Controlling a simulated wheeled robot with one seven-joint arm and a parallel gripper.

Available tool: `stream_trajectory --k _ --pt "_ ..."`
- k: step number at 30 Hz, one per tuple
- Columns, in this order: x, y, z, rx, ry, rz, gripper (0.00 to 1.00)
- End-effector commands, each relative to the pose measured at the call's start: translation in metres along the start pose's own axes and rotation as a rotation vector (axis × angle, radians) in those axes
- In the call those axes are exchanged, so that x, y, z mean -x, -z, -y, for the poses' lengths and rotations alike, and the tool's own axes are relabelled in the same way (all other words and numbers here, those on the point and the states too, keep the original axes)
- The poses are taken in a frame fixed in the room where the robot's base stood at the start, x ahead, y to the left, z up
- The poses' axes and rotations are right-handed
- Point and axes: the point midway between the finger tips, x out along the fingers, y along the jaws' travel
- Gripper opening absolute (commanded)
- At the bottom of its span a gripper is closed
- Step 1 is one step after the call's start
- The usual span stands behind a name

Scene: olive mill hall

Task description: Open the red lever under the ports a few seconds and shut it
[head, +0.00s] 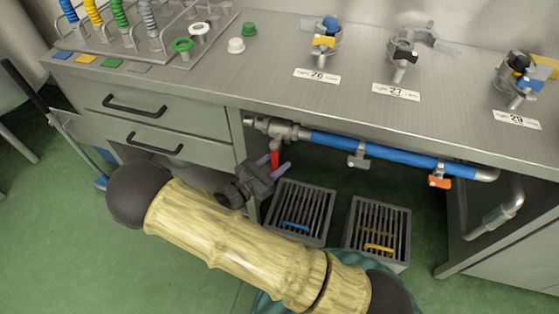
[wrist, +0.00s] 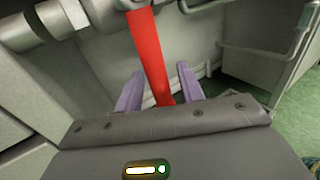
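The red lever (head: 275,156) hangs down from a grey metal valve (head: 277,129) at the left end of the blue pipe under the bench. In the wrist view the red lever (wrist: 147,50) runs down between my two purple fingers. My gripper (head: 274,168) is at the lever's lower part, with one finger on each side. In the wrist view my gripper (wrist: 160,92) is open, with a small gap to the lever on both sides. The lever's lower end is hidden behind the gripper body.
The blue pipe (head: 390,153) runs right, with an orange lever (head: 440,181) near its end. Two grated bins (head: 302,211) (head: 378,232) stand on the floor below. Drawers (head: 150,138) are left of the gripper. Labelled ports (head: 323,42) (head: 403,55) (head: 520,82) stand on the bench top.

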Motion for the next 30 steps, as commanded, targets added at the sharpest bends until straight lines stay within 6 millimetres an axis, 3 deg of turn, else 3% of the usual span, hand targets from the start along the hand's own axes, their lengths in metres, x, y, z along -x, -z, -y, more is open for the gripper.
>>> stream_trajectory --k 5,13,19,30 --pt "-0.015 0.001 0.000 0.000 0.001 -0.001 0.38" --pt "-0.016 0.000 0.000 0.000 -0.001 -0.001 0.38" --pt "-0.016 0.000 0.000 0.000 -0.001 -0.001 0.01" --pt "-0.014 0.000 0.000 0.007 -0.006 0.003 0.00"
